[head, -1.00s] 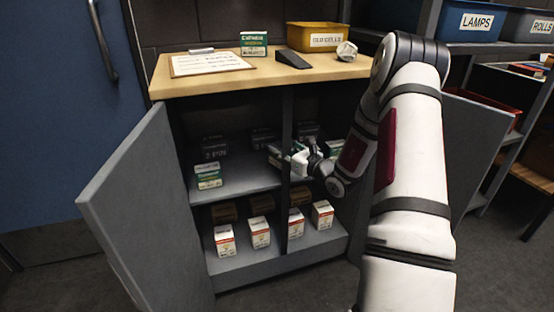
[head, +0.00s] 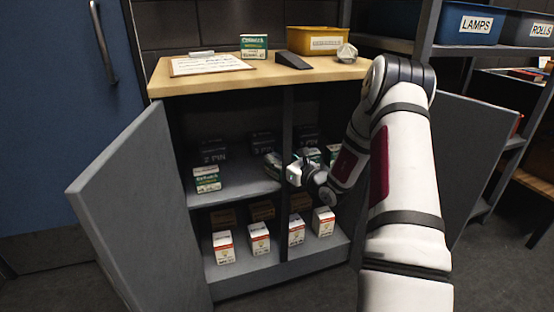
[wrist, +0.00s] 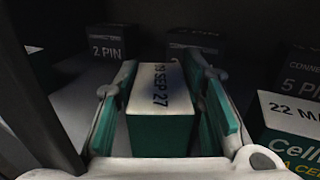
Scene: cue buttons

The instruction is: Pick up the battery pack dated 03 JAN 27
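In the wrist view a green and white battery pack (wrist: 161,128) stands between the two fingers of my gripper (wrist: 165,105). Its top reads "SEP 27", with the day ending in 9 and the first digit unclear. The fingers lie along its sides with narrow gaps, so they look open around it. A second pack (wrist: 285,135) stands to the right, its top reading "22 MA" before the edge cuts it. In the head view my gripper (head: 280,168) is at the upper shelf. Another pack (head: 207,180) stands at that shelf's left. I read no 03 JAN 27 date.
Dark connector boxes, one marked 2 PIN (wrist: 108,45) and one 5 PIN (wrist: 300,75), stand behind. The cabinet's centre divider (head: 287,120) is close to my gripper. White and red boxes (head: 259,238) line the lower shelf. The open left door (head: 140,215) juts forward.

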